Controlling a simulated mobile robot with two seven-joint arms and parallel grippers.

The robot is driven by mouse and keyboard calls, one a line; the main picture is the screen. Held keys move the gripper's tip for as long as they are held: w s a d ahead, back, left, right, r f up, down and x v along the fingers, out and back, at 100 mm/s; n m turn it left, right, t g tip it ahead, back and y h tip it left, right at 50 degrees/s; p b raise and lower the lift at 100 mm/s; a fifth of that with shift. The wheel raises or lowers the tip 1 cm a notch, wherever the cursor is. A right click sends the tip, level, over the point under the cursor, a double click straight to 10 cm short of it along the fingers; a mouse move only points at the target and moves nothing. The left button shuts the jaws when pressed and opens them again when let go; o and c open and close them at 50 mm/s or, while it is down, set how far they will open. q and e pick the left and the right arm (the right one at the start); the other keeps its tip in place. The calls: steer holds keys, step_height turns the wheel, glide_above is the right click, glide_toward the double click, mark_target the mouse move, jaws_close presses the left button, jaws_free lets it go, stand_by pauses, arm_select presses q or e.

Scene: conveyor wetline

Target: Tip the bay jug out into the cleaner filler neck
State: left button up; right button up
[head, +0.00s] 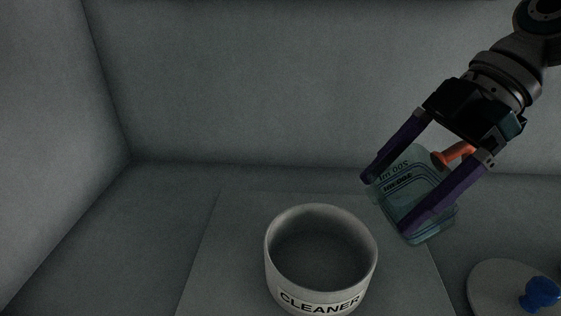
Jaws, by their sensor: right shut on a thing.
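The cleaner filler neck (280,268) is a wide, pale, open ring at the bottom middle, with a "CLEANER" label on its front. Its inside looks dark and empty. My right gripper (386,206) comes in from the upper right and is shut on a clear bluish jug (408,182). The jug has printed markings and looks strongly tilted. An orange-red part (457,151) shows between the fingers at its upper right. The jug is held above and to the right of the neck, apart from it. I see no liquid flowing. My left gripper is out of view.
A pale round lid (492,285) with a blue knob (541,291) lies at the lower right. The neck stands on a flat grey panel (226,235). Grey walls close off the left and back. The left floor is clear.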

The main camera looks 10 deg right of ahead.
steer(key=shift+a+r+h+p, duration=0.55)
steer(key=shift+a+h+p, duration=0.25)
steer(key=shift+p, duration=0.4)
steer(key=shift+a+r+h+p, duration=0.1)
steer(key=shift+a+h+p, duration=0.1)
steer(key=shift+h+p, duration=0.25)
steer(key=shift+a+h, duration=0.2)
steer(key=shift+h, duration=0.55)
steer(key=shift+a+r+h, duration=0.15)
steer(key=shift+h, duration=0.5)
steer(key=shift+a+r+h, duration=0.1)
steer(key=shift+r+h, duration=0.05)
steer(key=shift+h, duration=0.5)
steer(key=a+h+p, duration=0.1)
steer(key=h+p, duration=0.1)
steer(key=a+r+h+p, duration=0.1)
steer(key=h+p, duration=0.1)
steer(key=shift+a+p, duration=0.3)
